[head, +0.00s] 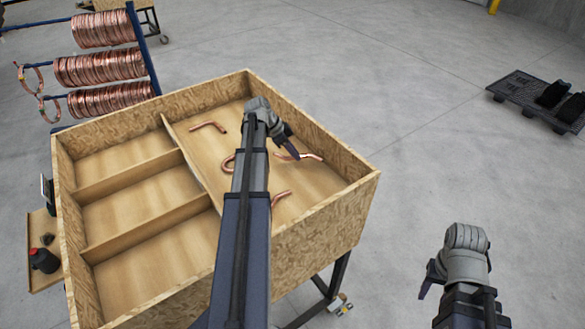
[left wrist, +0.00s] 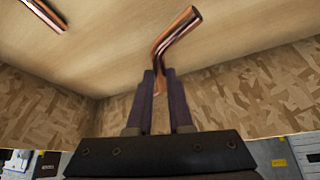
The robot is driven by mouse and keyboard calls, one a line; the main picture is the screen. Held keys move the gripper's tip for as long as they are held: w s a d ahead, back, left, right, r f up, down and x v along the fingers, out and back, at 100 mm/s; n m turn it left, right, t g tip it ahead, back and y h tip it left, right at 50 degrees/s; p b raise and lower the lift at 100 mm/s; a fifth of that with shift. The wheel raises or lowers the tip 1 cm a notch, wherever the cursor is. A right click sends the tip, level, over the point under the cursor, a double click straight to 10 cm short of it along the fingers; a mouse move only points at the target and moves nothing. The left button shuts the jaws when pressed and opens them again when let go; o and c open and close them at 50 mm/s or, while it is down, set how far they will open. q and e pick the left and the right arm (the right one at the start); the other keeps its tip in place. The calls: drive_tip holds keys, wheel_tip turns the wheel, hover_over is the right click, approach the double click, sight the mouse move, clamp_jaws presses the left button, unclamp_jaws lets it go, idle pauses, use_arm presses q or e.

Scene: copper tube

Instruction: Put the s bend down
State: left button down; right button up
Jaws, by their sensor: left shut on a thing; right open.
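The s bend (head: 311,157), a thin bent copper tube, is in the large right-hand compartment of the wooden box. My left gripper (head: 292,152) is shut on it, over that compartment near the right wall. In the left wrist view the s bend (left wrist: 174,36) sticks out beyond the jaws (left wrist: 160,82) and bends to the right at its far end; its lower part is hidden between the fingers. I cannot tell whether it touches the floor. My right gripper (head: 428,282) is open and empty, outside the box at the lower right.
The same compartment holds an angled copper tube (head: 208,127), a curved one (head: 227,162) partly behind my left arm, and another piece (head: 281,196). Smaller compartments (head: 130,163) at left look empty. The box's walls (head: 320,146) stand around them. Copper coils (head: 104,68) hang behind.

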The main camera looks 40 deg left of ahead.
sight(290, 157)
use_arm(q)
drive_tip(key=shift+f, duration=0.15)
wheel_tip(290, 157, down, 4)
drive_tip(key=b, duration=0.3)
drive_tip(key=shift+b, duration=0.4)
drive_tip(key=shift+r, duration=0.2)
drive_tip(key=shift+f, duration=0.15)
drive_tip(key=c, duration=0.8)
unclamp_jaws()
